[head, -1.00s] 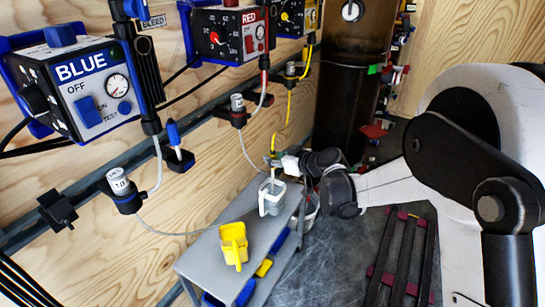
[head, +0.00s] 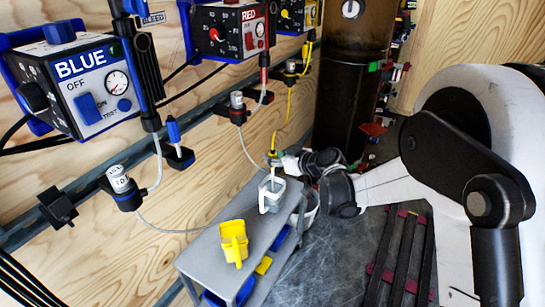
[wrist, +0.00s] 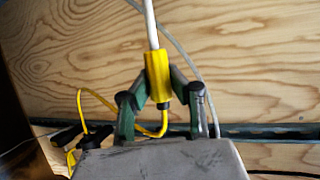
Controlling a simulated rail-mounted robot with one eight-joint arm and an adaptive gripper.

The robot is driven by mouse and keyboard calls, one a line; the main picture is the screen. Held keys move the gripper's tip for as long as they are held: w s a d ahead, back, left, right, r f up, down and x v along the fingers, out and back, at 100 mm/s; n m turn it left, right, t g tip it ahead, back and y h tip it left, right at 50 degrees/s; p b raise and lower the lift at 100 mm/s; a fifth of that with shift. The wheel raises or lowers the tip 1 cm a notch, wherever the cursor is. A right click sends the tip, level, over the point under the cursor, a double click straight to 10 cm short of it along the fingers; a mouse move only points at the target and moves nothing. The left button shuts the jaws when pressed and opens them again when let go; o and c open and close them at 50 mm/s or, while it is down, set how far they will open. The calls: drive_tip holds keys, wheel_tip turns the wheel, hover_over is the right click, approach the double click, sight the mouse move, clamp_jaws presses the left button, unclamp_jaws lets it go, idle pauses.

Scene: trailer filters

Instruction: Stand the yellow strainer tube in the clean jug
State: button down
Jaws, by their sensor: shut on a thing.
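My gripper (head: 288,162) is above the grey cart, close to the wooden wall. In the wrist view its fingers (wrist: 160,100) are shut on the yellow strainer tube (wrist: 158,76), a yellow sleeve with a white rod and a yellow hose at opposite ends. In the head view the tube's white rod (head: 272,178) hangs upright at the mouth of a whitish jug (head: 270,200). I cannot tell how far it is inside. A yellow jug (head: 234,243) stands nearer on the cart. No label shows which jug is clean; the jugs' insides are mostly hidden.
The grey cart top (head: 208,260) has free room around the yellow jug. The yellow hose (head: 281,120) runs up the wall. The blue box (head: 85,80) and red box (head: 232,28) hang on the wall. A dark cylinder (head: 342,110) stands behind my gripper.

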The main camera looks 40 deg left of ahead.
drive_tip(key=shift+f, duration=0.45)
drive_tip(key=c, duration=1.6)
unclamp_jaws()
drive_tip(key=shift+d, duration=0.1)
drive_tip(key=v, duration=1.2)
drive_tip(key=shift+s, duration=0.1)
